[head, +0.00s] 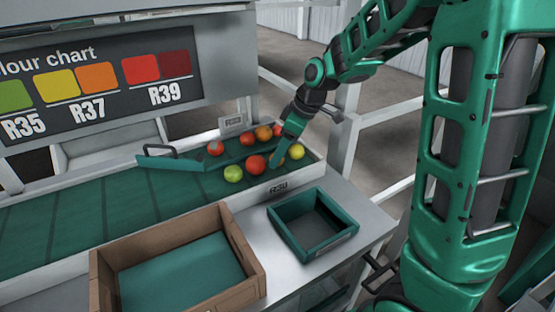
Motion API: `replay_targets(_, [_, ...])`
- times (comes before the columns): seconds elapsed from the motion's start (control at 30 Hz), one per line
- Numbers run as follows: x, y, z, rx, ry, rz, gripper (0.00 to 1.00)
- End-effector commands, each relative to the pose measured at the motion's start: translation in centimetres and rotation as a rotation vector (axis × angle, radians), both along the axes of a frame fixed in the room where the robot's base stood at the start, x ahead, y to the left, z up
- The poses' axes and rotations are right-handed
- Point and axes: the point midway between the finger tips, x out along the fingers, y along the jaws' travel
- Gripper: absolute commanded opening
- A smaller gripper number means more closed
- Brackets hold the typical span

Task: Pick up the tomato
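Several tomatoes lie at the right end of the green belt. A large red tomato (256,165) is in front, with a yellow-green tomato (233,173) to its left. A red tomato (215,148) lies farther left, and a red one (247,139) and an orange one (263,133) lie behind. A yellow tomato (297,151) is at the right. My gripper (273,160) points down among them, just right of the large red tomato. It partly hides an orange tomato (281,161). I cannot tell whether its fingers are open, or touch or hold anything.
A dark green bin (333,241) and a brown crate (252,262) with a green liner stand in front of the belt (120,205). A green bar (170,163) crosses the belt left of the tomatoes. A colour chart (100,80) stands behind.

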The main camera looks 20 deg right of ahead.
Motion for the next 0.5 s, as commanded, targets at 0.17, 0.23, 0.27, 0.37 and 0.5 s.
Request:
replay_targets(0.17, [0.32,0.29,-1.17,0.0,0.0,-0.001,0.55])
replay_targets(0.23, [0.34,0.32,-1.23,0.0,-0.002,-0.002,0.55])
replay_targets(0.27, [0.34,0.32,-1.22,0.0,-0.002,-0.002,0.55])
replay_targets(0.37, [0.34,0.31,-1.2,0.0,-0.002,-0.002,0.55])
replay_targets(0.5, [0.33,0.31,-1.19,0.0,-0.001,-0.003,0.27])
